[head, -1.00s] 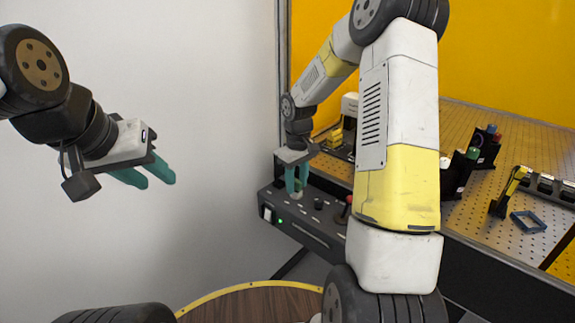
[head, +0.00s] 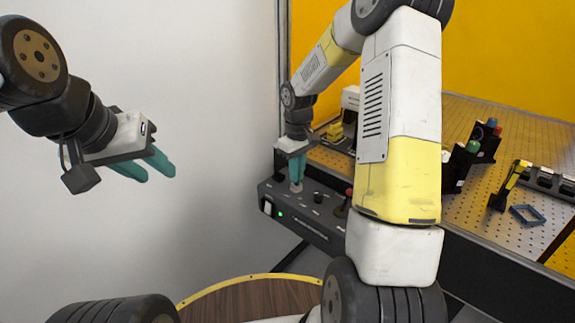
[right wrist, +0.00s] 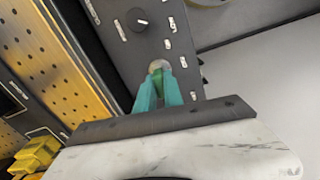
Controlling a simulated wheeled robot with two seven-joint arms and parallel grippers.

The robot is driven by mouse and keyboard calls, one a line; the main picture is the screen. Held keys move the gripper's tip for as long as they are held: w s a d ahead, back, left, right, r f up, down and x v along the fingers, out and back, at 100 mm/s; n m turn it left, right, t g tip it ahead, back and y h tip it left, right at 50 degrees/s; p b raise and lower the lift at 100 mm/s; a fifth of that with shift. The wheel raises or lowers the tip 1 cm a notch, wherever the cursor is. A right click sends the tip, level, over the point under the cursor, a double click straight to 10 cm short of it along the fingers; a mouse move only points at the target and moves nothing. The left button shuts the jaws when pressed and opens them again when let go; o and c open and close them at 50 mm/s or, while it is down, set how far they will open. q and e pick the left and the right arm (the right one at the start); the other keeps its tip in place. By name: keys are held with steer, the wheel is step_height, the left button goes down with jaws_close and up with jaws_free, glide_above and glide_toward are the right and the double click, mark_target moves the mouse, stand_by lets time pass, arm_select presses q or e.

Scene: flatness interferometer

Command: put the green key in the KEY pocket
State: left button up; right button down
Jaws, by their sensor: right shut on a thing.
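My right gripper (head: 297,168) points down over the dark control box (head: 325,232), at a round silver keyhole plate (head: 296,188). In the right wrist view its teal fingers (right wrist: 159,90) are shut on the darker green key (right wrist: 159,83), just at the silver plate (right wrist: 157,66). The fingers hide most of the key, and I cannot tell whether its tip is in the keyhole. My left gripper (head: 152,168) is open and empty in front of the white wall at the left. I cannot make out the KEY pocket in either view.
The box also carries a black knob (head: 318,198), a lit green lamp (head: 280,214) and a red-topped lever. Behind it is a perforated optical table (head: 480,225) with dark mounts, a blue frame (head: 527,215) and a yellow-black stand. A round wooden top (head: 260,300) lies in front.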

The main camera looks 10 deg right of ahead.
steer(key=shift+r, duration=2.5)
steer(key=shift+w, duration=0.1)
